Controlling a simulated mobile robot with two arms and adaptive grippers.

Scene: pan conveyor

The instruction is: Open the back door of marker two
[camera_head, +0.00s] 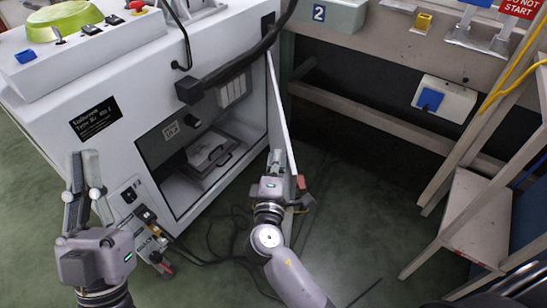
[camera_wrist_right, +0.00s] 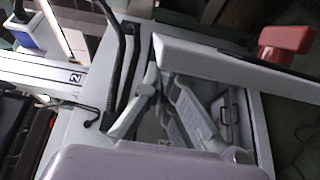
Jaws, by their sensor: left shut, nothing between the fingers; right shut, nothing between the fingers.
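A white cabinet (camera_head: 120,75) stands at left with its compartment exposed; a tray with a dark handle (camera_head: 215,150) is inside. Its door (camera_head: 281,110) is swung outward and seen nearly edge-on in the head view, with a red handle (camera_head: 301,183) at its lower end. The door (camera_wrist_right: 225,60) and red handle (camera_wrist_right: 287,38) also show in the wrist view. My right gripper (camera_head: 275,160) is shut and empty on the compartment side of the door, close to it; contact is unclear. My left gripper (camera_head: 83,160) is shut and empty, left of the opening.
A black cable arm (camera_head: 240,62) hangs across the cabinet front. Wooden frames (camera_head: 475,215) stand at right. Dark cables lie on the green floor (camera_head: 350,210), which is otherwise mostly clear.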

